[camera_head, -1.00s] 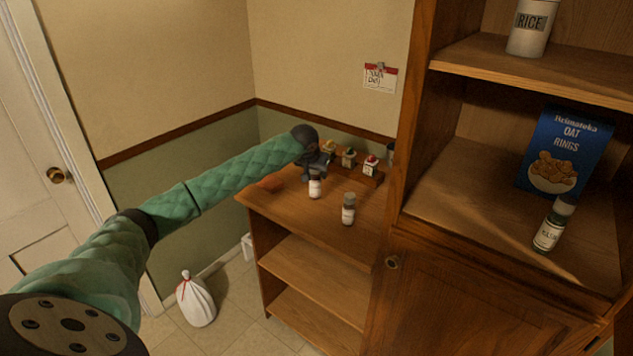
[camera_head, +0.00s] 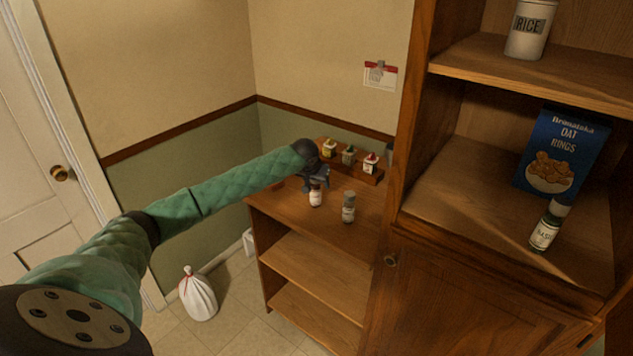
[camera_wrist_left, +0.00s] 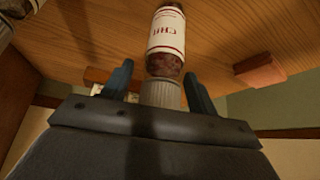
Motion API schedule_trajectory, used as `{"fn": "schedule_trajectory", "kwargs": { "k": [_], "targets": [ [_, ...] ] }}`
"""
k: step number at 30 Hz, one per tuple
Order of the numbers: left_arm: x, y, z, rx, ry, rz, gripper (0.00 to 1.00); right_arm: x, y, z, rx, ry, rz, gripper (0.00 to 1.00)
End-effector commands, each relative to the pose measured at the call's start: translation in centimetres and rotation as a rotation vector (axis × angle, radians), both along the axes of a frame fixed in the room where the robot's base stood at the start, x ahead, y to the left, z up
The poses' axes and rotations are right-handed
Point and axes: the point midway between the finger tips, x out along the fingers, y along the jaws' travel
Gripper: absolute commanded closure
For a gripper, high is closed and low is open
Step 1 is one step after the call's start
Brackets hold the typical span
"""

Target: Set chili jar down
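The chili jar (camera_head: 316,196), with a white and red label and a grey lid, is upright at the wooden counter top (camera_head: 285,213). In the left wrist view the chili jar (camera_wrist_left: 166,42) has its base against the wood and its lid toward me. My left gripper (camera_head: 319,180) is at the jar's lid. In the wrist view its two blue fingers (camera_wrist_left: 160,85) stand on either side of the lid, with a gap visible at the left finger, so it looks open. My right gripper is not in view.
A second jar (camera_head: 348,208) stands right of the chili jar. A rack (camera_head: 372,178) with several small containers is behind. An orange-brown block (camera_wrist_left: 260,70) lies nearby. The tall cabinet (camera_head: 450,265) at right holds a basil jar (camera_head: 545,232), cereal box (camera_head: 562,150) and rice canister (camera_head: 530,30).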

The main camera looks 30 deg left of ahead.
Motion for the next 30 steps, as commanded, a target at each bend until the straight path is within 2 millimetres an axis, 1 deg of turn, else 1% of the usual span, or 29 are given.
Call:
{"fn": "schedule_trajectory", "kwargs": {
  "k": [8, 11, 14, 16, 18, 25, 27, 30],
  "targets": [
    [0.0, 0.0, 0.1, 0.000, 0.000, 0.000, 0.41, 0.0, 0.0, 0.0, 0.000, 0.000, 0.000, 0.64],
    [-0.1, 0.0, 0.4, 0.000, 0.000, 0.000, 0.41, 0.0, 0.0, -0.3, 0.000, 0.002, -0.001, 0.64],
    [-0.6, -0.1, 1.2, 0.000, -0.001, -0.001, 0.41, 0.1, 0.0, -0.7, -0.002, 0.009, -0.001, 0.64],
    [-1.2, -0.2, 2.1, 0.001, -0.001, -0.001, 0.41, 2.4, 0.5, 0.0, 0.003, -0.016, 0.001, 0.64],
    [-1.8, -0.3, 3.2, 0.002, -0.002, 0.000, 0.41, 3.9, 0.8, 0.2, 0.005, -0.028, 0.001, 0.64],
    [-4.0, -0.7, 7.1, 0.001, -0.002, -0.001, 0.41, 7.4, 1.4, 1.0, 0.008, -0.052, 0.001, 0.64],
    [-4.6, -0.9, 8.2, 0.001, -0.002, -0.001, 0.41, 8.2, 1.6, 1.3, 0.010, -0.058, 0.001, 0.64],
    [-5.1, -1.0, 9.3, 0.001, -0.001, 0.000, 0.41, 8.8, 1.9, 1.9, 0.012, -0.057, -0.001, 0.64]
  ]
}}
